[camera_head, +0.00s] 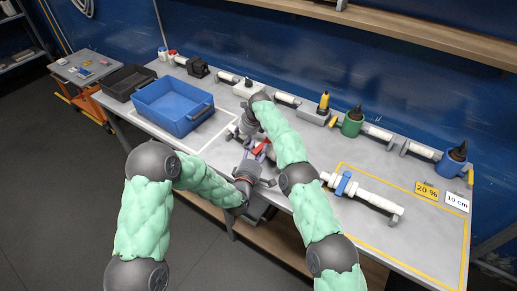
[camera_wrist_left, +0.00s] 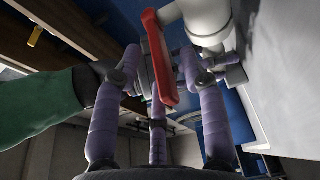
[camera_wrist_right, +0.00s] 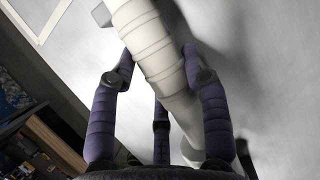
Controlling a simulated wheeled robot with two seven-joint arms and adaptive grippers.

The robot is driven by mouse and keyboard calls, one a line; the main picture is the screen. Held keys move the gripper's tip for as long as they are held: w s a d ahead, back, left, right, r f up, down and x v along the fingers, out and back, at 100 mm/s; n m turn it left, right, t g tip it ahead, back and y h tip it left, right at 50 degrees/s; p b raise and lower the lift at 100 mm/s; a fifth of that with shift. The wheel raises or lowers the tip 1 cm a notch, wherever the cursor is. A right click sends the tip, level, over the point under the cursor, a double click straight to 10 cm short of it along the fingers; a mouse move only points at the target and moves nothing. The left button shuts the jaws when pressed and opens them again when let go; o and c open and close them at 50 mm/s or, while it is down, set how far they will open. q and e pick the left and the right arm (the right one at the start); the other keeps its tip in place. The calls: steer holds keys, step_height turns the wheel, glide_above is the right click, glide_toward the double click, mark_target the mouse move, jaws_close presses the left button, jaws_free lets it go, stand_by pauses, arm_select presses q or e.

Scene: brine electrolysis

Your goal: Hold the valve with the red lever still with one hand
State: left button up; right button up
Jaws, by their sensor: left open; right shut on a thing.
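The valve's red lever (camera_head: 261,148) shows between my two hands at the front edge of the bench. In the left wrist view the red lever (camera_wrist_left: 158,60) stands between the spread fingers of my left gripper (camera_wrist_left: 160,70), which is open; contact cannot be told. The white valve body (camera_wrist_left: 207,22) lies behind the lever. In the right wrist view my right gripper (camera_wrist_right: 157,60) is shut on the white ribbed pipe of the valve (camera_wrist_right: 150,45), a finger on each side. In the head view my right arm hides most of the valve.
A blue bin (camera_head: 172,108) and a black bin (camera_head: 128,82) stand at the left. Green (camera_head: 352,122) and blue (camera_head: 452,162) containers stand along the back.

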arm_select(q)
steer(key=shift+w+d, duration=0.15)
steer(key=shift+w, duration=0.35)
jaws_close()
steer(key=shift+d, duration=0.1)
